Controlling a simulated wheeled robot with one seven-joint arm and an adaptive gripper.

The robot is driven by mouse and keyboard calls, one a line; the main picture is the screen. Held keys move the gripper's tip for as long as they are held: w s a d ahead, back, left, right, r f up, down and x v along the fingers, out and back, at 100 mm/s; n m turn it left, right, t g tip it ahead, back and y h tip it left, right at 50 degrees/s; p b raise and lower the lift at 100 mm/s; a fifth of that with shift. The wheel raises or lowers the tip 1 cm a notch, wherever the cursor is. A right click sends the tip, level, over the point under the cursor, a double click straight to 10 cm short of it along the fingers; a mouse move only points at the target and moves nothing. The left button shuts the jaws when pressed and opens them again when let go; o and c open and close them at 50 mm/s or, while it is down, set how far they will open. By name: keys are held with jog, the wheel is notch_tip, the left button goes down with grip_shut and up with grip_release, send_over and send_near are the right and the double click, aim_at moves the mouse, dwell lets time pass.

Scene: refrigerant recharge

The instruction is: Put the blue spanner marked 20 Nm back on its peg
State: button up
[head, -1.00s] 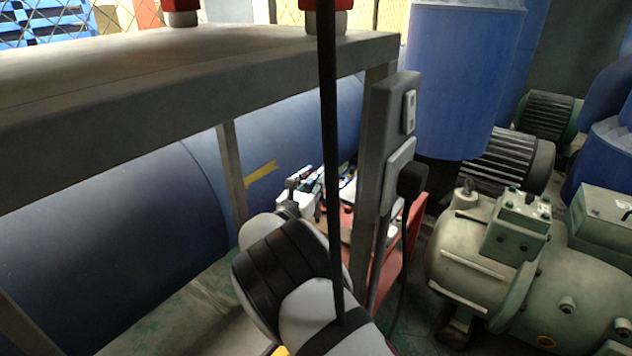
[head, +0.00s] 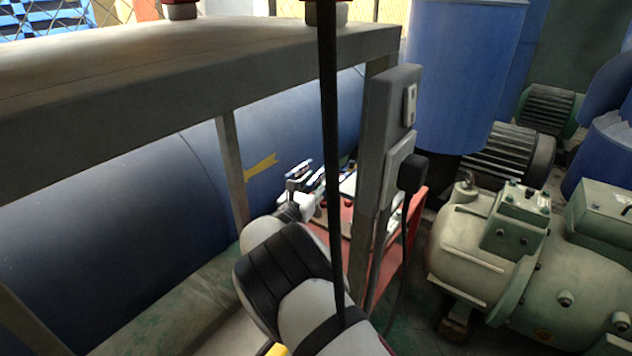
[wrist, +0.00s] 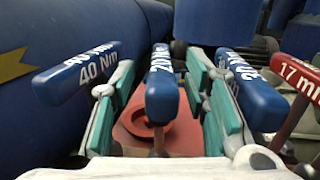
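In the wrist view a blue spanner handle (wrist: 162,92) stands in the middle, its end toward me; its turned marking looks like 20 N, the rest hard to read. My gripper (wrist: 160,105) has its two teal-padded fingers spread to the left and right of this handle, with gaps on both sides. A blue handle marked 40 Nm (wrist: 80,70) is at the left, beyond the left finger. Another blue handle (wrist: 250,92) is at the right, its marking partly blurred. The peg is not clearly visible. In the head view my gripper (head: 302,190) is small, over the red cart.
A red handle marked 17 mm (wrist: 298,78) is at the far right of the wrist view. The red cart (head: 358,240) stands behind a grey metal table frame (head: 232,170). A dark upright cable (head: 330,130), a blue tank (head: 130,210) and green machinery (head: 520,240) crowd the space.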

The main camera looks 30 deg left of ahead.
jog(key=shift+s+f, duration=0.1)
jog(key=shift+s, duration=0.05)
jog(key=s+d, duration=0.1)
jog(key=s, duration=1)
jog(key=shift+s+f, duration=0.35)
jog(key=shift+f, duration=0.05)
jog(key=shift+s, duration=0.1)
